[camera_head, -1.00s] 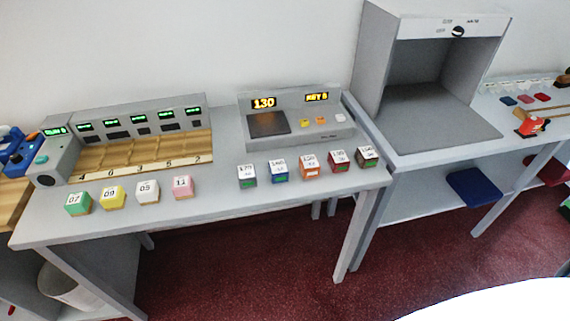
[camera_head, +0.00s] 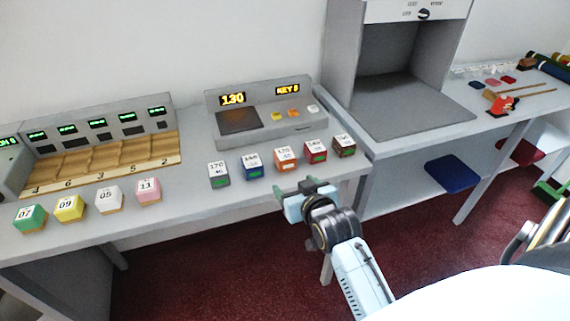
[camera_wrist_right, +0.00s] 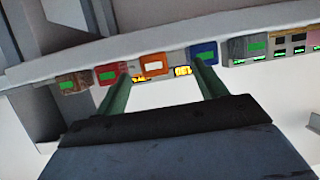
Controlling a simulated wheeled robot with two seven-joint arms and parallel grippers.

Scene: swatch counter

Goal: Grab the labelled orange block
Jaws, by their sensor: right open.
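The orange block (camera_head: 285,159) with a white label on top stands on the counter, in a row between a blue block (camera_head: 252,165) and a dark red block (camera_head: 316,151). My right gripper (camera_head: 293,188) is open and empty, just in front of the row at the counter's front edge. In the right wrist view the orange block (camera_wrist_right: 155,65) lies ahead, between the two green fingers (camera_wrist_right: 160,82) and beyond their tips. The gripper does not touch it. My left gripper is in neither view.
A grey block (camera_head: 218,174) and a brown block (camera_head: 344,146) end the row. A console (camera_head: 265,115) reading 130 and KEY 8 stands behind. Green, yellow, white and pink blocks stand at left before a wooden slotted rack (camera_head: 110,160). A grey booth (camera_head: 412,75) is at right.

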